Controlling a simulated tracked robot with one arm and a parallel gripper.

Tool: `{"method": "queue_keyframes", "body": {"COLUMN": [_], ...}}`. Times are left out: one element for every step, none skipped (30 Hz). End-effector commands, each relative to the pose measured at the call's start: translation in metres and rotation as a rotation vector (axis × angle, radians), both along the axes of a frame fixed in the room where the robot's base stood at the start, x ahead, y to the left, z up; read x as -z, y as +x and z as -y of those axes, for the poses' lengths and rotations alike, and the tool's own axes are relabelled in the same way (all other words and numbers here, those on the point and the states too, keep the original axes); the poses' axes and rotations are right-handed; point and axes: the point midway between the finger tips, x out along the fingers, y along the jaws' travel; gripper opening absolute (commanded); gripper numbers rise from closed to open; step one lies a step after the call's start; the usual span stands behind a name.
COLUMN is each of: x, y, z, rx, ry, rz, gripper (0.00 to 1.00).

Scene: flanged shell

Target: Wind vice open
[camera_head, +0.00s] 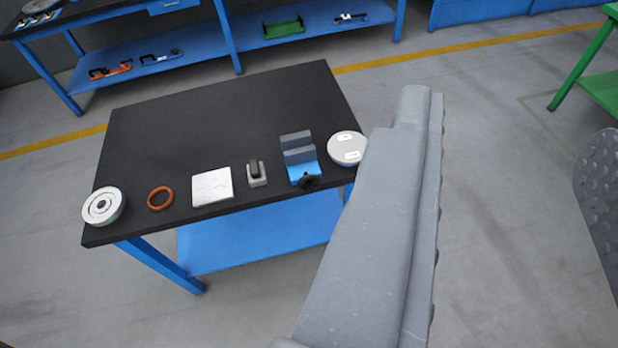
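The vice (301,170) stands near the front edge of the dark bench top, right of its middle. It has a blue body, two grey jaw blocks, and a dark round handle (308,183) at its front, by the table edge. The gap between the jaws is too small to judge from here. A long grey part of my arm with what looks like my gripper (415,105) at its far end rises from the bottom, right of the vice and apart from it in the picture. The fingers cannot be made out, and nothing held is visible.
On the bench (220,110) stand a round flanged part (103,206), an orange ring (160,199), a pale square plate (212,187), a small grey block with a dark top (257,173) and a round silver disc (347,147). The bench's back half is clear. A green table (600,90) stands right.

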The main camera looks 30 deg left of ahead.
Motion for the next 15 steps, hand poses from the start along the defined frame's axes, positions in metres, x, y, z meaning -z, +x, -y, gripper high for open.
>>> {"method": "queue_keyframes", "body": {"x": [0.0, 0.001, 0.002, 0.004, 0.007, 0.012, 0.019, 0.027, 0.038, 0.047, 0.058, 0.073, 0.085, 0.098, 0.116], "y": [0.0, 0.001, 0.003, 0.006, 0.01, 0.019, 0.027, 0.037, 0.053, 0.065, 0.078, 0.096, 0.11, 0.123, 0.141], "z": [0.0, 0.0, 0.0, 0.001, 0.001, 0.002, 0.003, 0.004, 0.005, 0.009, 0.011, 0.012, 0.012, 0.011, 0.01], "rx": [0.0, 0.0, 0.001, 0.002, 0.003, 0.005, 0.007, 0.01, 0.012, 0.013, 0.013, 0.011, 0.008, 0.003, -0.005], "ry": [0.0, 0.0, -0.002, -0.006, -0.01, -0.018, -0.026, -0.037, -0.054, -0.069, -0.086, -0.108, -0.126, -0.145, -0.168], "rz": [0.0, 0.0, 0.0, 0.001, 0.002, 0.005, 0.006, 0.005, 0.011, 0.016, 0.022, 0.03, 0.038, 0.046, 0.055], "gripper": [0.45, 0.53, 0.64, 0.73, 0.81, 0.81, 0.81, 0.81, 0.81, 0.81, 0.81, 0.81, 0.81, 0.81, 0.81]}}
